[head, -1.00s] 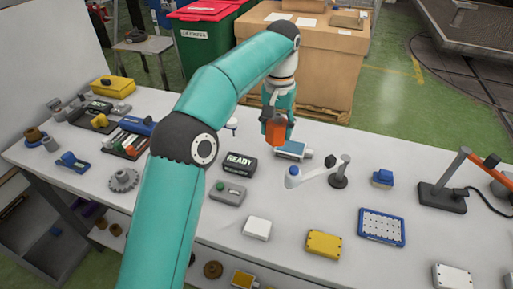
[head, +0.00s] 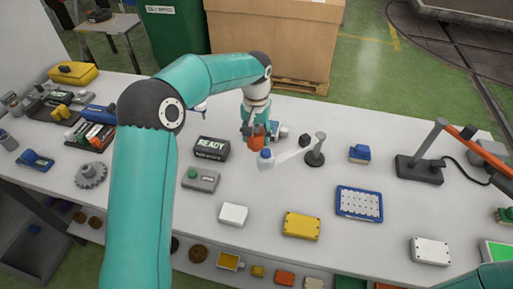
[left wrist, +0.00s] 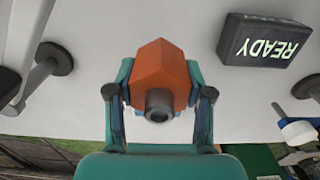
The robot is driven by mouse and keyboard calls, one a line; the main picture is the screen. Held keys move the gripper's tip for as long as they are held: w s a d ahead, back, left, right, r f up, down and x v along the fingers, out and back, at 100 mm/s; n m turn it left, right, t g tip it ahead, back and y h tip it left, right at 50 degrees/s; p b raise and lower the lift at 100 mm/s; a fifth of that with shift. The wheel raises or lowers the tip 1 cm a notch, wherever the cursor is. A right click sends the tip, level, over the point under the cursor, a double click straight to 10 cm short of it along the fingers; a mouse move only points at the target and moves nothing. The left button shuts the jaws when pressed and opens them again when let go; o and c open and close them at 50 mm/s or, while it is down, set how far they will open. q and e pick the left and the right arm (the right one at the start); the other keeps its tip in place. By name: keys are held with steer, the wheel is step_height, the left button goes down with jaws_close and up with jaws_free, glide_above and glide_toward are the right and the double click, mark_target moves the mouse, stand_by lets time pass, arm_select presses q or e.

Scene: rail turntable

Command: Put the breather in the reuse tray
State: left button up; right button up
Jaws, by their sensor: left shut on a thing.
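The orange six-sided part with a dark round stub, which I take as the breather, is in my left gripper. In the left wrist view the breather (left wrist: 160,75) sits between the two fingers of my left gripper (left wrist: 160,95), its stub towards the camera. In the head view my left gripper (head: 256,132) points down over the table's middle, just right of the READY box, with the breather (head: 257,141) low in it. Whether it touches the table I cannot tell. No tray is clearly marked reuse. My right gripper is out of view.
The READY box (head: 211,148) stands left of the breather. A post with a pale arm (head: 293,156) is close on the right. A blue-rimmed tray (head: 359,216), a yellow box (head: 301,226) and a white block (head: 233,214) lie nearer. Clear tabletop lies between them.

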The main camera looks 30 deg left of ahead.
mark_target(256, 148)
arm_select(q)
steer(key=shift+f+p, duration=0.35)
steer(key=shift+f, duration=2.5)
steer(key=shift+s, duration=0.1)
steer(key=o, duration=1.2)
steer(key=shift+o, duration=0.2)
